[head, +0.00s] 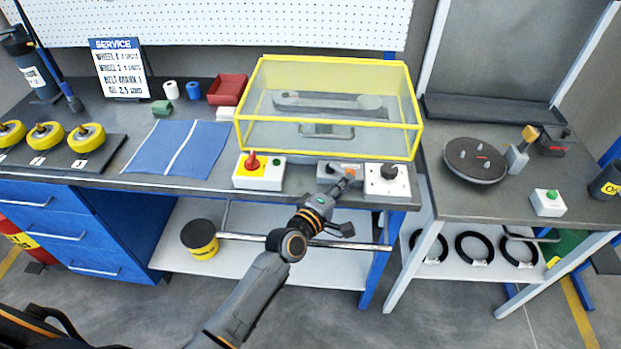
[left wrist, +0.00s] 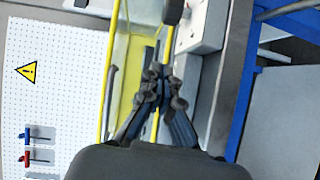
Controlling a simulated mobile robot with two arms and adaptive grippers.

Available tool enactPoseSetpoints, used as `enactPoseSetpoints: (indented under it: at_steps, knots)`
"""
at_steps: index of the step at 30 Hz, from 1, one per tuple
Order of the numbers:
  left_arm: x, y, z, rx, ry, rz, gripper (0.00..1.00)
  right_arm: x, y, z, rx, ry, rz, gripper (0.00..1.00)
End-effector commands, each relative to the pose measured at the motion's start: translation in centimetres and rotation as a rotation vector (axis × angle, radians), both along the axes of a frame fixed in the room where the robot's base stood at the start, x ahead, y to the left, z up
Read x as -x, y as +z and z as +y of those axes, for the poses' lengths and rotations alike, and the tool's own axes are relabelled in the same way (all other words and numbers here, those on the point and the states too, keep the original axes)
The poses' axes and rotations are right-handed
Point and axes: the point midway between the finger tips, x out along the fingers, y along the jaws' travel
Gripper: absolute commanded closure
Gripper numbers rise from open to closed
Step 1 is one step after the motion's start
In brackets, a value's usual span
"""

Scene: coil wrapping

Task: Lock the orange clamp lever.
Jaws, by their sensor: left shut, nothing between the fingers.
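A small lever with an orange-yellow top (head: 530,133) stands upright on a grey block (head: 517,157) at the right edge of the dark round turntable (head: 475,160), on the right bench. I take it for the clamp lever; whether it is locked I cannot tell. My left gripper (head: 345,184) is shut and empty, at the front edge of the left bench, far left of the lever. Its fingers also show in the left wrist view (left wrist: 163,85), close together beside the yellow-framed case; the lever is not seen there. My right gripper is not in view.
A yellow-framed clear case (head: 328,137) stands behind my left gripper. A green-button box (head: 547,203) is on the right bench.

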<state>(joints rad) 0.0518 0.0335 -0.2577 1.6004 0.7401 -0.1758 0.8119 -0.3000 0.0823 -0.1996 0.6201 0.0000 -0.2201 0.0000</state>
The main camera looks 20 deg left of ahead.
Motion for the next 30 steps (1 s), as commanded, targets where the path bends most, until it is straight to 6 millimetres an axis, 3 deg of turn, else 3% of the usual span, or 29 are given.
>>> enactPoseSetpoints:
  at_steps: [12,30]
  knots:
    - [-1.4,0.0,-1.5,0.000,-0.001,0.000,1.00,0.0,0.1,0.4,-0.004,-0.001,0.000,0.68]
    - [-1.7,0.0,-1.8,0.000,0.000,0.000,1.00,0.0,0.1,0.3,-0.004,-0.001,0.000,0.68]
